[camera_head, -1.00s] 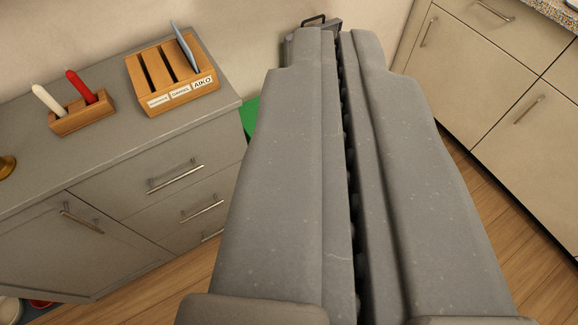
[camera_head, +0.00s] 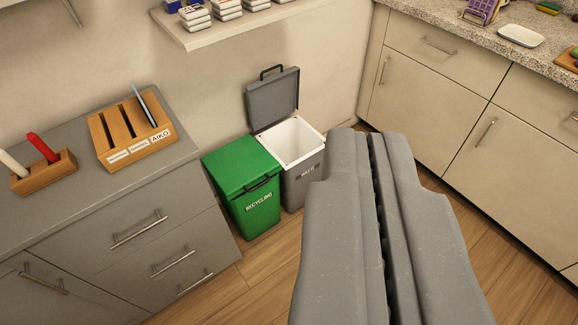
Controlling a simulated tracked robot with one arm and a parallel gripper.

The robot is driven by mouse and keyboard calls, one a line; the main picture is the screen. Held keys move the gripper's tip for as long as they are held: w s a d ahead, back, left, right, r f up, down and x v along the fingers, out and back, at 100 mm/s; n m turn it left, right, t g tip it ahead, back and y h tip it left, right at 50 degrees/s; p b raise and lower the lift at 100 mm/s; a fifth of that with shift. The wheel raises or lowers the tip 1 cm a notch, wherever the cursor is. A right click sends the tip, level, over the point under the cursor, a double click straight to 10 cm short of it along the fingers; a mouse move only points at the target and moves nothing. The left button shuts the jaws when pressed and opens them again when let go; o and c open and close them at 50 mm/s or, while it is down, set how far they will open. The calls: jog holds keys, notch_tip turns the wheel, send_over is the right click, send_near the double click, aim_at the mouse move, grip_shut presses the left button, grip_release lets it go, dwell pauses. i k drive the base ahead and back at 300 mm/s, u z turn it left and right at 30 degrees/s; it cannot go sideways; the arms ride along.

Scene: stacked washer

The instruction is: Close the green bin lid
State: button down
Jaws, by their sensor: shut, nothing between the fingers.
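The green recycling bin (camera_head: 256,212) stands on the floor beside the grey drawer cabinet. Its green lid (camera_head: 240,166) lies flat over the top and looks closed, with a dark handle at its front edge. My gripper (camera_head: 368,140) is shut and empty, and its fingers point toward the back wall. It is to the right of the green bin and apart from it. It covers part of the floor in front of the grey waste bin.
A grey waste bin (camera_head: 303,178) stands right of the green one, its grey lid (camera_head: 273,101) raised against the wall. The grey cabinet (camera_head: 95,219) is at left, beige cabinets (camera_head: 440,110) at right. A wooden slotted holder (camera_head: 132,130) sits on the cabinet. Wooden floor (camera_head: 265,265) shows in front.

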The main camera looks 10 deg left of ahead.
aim_at(237, 166)
jog(key=z, duration=0.2)
jog(key=i, duration=1.6)
jog(key=u, duration=0.55)
